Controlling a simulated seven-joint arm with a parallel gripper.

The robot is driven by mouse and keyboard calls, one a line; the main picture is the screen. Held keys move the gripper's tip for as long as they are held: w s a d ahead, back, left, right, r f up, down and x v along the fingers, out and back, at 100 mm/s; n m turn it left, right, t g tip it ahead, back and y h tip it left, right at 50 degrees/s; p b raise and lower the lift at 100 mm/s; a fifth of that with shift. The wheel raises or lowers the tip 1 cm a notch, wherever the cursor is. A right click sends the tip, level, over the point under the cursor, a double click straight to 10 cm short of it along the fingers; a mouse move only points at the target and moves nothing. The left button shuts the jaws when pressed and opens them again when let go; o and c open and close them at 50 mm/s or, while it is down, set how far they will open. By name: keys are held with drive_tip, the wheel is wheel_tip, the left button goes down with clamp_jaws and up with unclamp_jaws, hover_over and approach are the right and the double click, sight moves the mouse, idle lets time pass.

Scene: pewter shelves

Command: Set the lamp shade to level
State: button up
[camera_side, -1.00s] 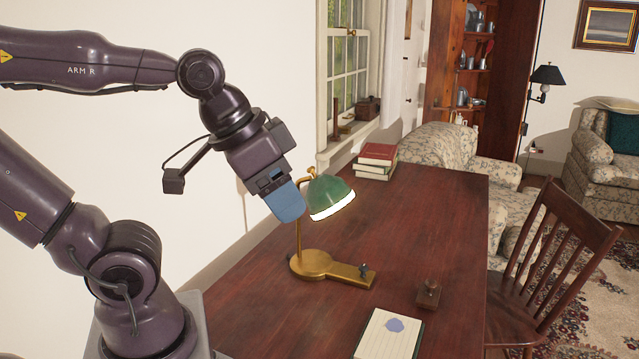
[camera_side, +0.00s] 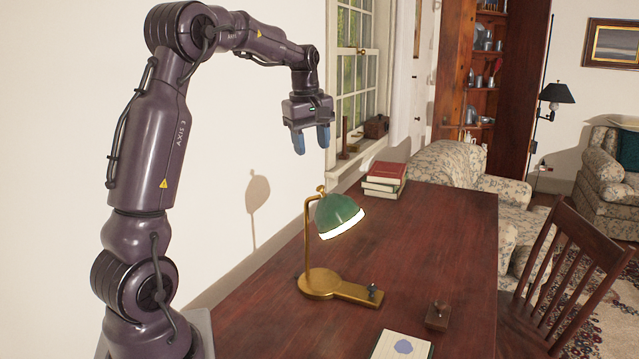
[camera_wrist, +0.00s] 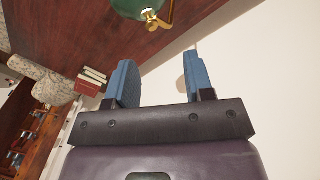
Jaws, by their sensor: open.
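The desk lamp stands on the dark wooden desk, with a brass base (camera_side: 330,285), a thin brass post and a green shade (camera_side: 338,212). The shade is tilted, its lit white rim facing down and slightly to the right in the side view. In the wrist view part of the green shade (camera_wrist: 133,6) and a brass fitting (camera_wrist: 158,18) show at the top edge. My gripper (camera_side: 312,150) is above and behind the shade, apart from it, with blue fingers pointing down. Its fingers are spread and empty, also in the wrist view (camera_wrist: 160,75).
Stacked books (camera_side: 384,180) lie at the desk's far end by the window. A small wooden block (camera_side: 437,316) and a pad (camera_side: 400,346) lie near the front right. A wooden chair (camera_side: 570,280) stands at the right. The desk (camera_side: 440,230) right of the lamp is clear.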

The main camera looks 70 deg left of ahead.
wheel_tip(320, 180, up, 3)
drive_tip(key=w+a+n, duration=0.1)
drive_tip(key=n, duration=0.4)
approach(331, 206)
drive_tip(key=a+f, duration=0.6)
drive_tip(key=shift+w, duration=0.1)
clamp_jaws()
